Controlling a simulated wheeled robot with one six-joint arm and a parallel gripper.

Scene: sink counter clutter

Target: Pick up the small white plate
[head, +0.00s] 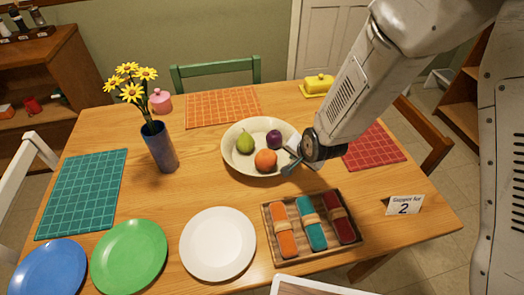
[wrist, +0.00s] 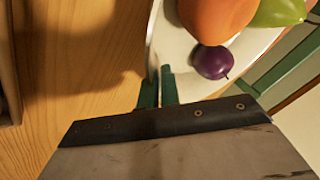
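The small white plate (head: 218,244) lies flat and empty on the wooden table, at the front middle in the head view. It is between the green plate and the tray of rolled napkins. My gripper (head: 288,161) is above the right rim of the cream fruit bowl, behind and to the right of the white plate and apart from it. The white plate is not seen in the wrist view.
The fruit bowl (head: 236,161) holds a pear, a plum and an orange. A green plate (head: 129,257) and a blue plate (head: 50,268) are left of the white plate. The napkin tray (head: 270,238) is close on its right. A flower vase (head: 160,148) stands behind.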

